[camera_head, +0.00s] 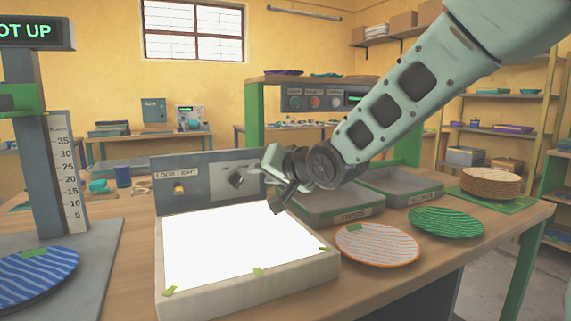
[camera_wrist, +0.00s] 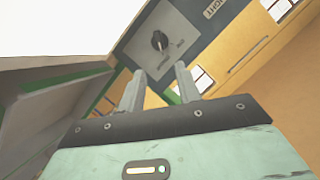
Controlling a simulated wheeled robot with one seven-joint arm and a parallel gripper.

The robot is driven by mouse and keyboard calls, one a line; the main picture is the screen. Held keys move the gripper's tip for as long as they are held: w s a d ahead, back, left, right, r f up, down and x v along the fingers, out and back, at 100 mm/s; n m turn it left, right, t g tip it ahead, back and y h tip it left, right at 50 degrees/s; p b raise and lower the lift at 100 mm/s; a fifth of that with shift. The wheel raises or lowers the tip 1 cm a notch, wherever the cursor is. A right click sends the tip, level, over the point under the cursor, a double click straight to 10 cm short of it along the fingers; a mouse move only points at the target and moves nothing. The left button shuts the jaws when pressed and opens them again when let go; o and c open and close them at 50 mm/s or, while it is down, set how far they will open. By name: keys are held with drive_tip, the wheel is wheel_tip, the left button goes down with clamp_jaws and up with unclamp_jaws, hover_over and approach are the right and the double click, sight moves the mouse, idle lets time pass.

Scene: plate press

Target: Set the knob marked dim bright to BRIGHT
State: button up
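The dark knob (camera_head: 236,178) sits on a grey panel (camera_head: 205,183) behind the brightly lit light box (camera_head: 166,292). In the wrist view the knob (camera_wrist: 159,40) is on a light plate with small labels, too blurred to read surely. Its pointer setting cannot be told for sure. My gripper (camera_head: 277,192) is to the right of the knob in the head view. In the wrist view my gripper (camera_wrist: 158,86) has its two fingers apart, nothing between them, with the knob beyond the fingertips and apart from them.
A yellow switch (camera_head: 179,188) marked look light is left on the panel. Grey trays (camera_head: 345,221) stand behind my gripper. An orange-rimmed plate (camera_head: 377,244) and a green plate (camera_head: 446,222) lie right of the light box. A measuring post (camera_head: 62,170) and blue plate (camera_head: 35,275) are left.

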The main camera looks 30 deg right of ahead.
drive_tip(key=p+v, duration=0.2)
drive_tip(key=v, duration=0.5)
drive_tip(key=shift+s, duration=0.35)
drive_tip(key=shift+d, duration=0.1)
